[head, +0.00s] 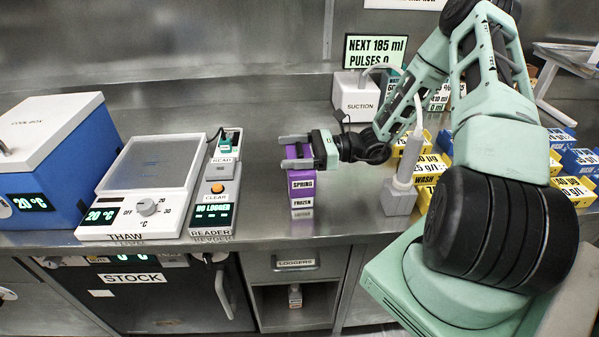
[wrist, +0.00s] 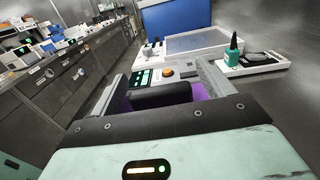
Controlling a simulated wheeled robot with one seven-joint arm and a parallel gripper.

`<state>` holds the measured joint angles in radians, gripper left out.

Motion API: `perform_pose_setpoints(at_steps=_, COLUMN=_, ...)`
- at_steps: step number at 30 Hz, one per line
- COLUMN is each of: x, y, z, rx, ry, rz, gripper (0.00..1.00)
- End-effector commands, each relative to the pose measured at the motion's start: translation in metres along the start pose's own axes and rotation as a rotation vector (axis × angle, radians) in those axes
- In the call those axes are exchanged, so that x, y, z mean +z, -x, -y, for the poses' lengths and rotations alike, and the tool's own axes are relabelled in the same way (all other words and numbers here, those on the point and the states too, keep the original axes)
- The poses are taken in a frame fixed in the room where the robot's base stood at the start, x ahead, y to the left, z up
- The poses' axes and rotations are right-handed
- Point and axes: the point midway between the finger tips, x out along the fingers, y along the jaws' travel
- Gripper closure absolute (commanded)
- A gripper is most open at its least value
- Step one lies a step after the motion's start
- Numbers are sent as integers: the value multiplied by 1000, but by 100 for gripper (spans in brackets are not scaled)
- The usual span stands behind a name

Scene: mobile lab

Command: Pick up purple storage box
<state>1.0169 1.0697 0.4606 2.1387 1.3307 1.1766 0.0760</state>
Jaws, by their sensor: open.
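The purple storage box (head: 302,188) stands upright on the steel bench in the head view, with white labels reading SPRING and FROZEN on its front. My gripper (head: 285,152) is level at the top of the box, pointing left, with one grey finger on the far side and one on the near side. The jaws are open, and the box's top lies between or just below them; contact cannot be told. In the wrist view, purple of the box (wrist: 201,92) shows beside the right finger of my gripper (wrist: 163,80); most of the box is hidden.
Left of the box stand the reader (head: 213,190), the thaw plate (head: 145,205) and a blue cool box (head: 52,150). Behind is the suction unit (head: 357,97). A grey stand with a white wand (head: 400,200) and yellow and blue wash boxes (head: 572,190) are to the right.

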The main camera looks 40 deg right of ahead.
Motion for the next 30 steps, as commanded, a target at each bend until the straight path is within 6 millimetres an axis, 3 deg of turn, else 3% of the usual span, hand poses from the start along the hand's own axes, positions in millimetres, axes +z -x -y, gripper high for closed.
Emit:
perform_pose_setpoints(at_steps=1, x=0, y=0, z=0, rx=0, ry=0, rz=0, gripper=23)
perform_pose_setpoints(at_steps=6, x=0, y=0, z=0, rx=0, ry=0, rz=0, gripper=70)
perform_pose_setpoints(at_steps=9, x=0, y=0, z=0, rx=1, ry=1, rz=1, gripper=93)
perform_pose_setpoints(at_steps=20, x=8, y=0, z=0, rx=0, ry=3, rz=0, gripper=93)
perform_pose_setpoints(at_steps=25, x=30, y=1, z=0, rx=0, ry=5, rz=-1, gripper=93)
perform_pose_setpoints(at_steps=30, x=64, y=1, z=0, rx=0, ry=6, rz=-1, gripper=93)
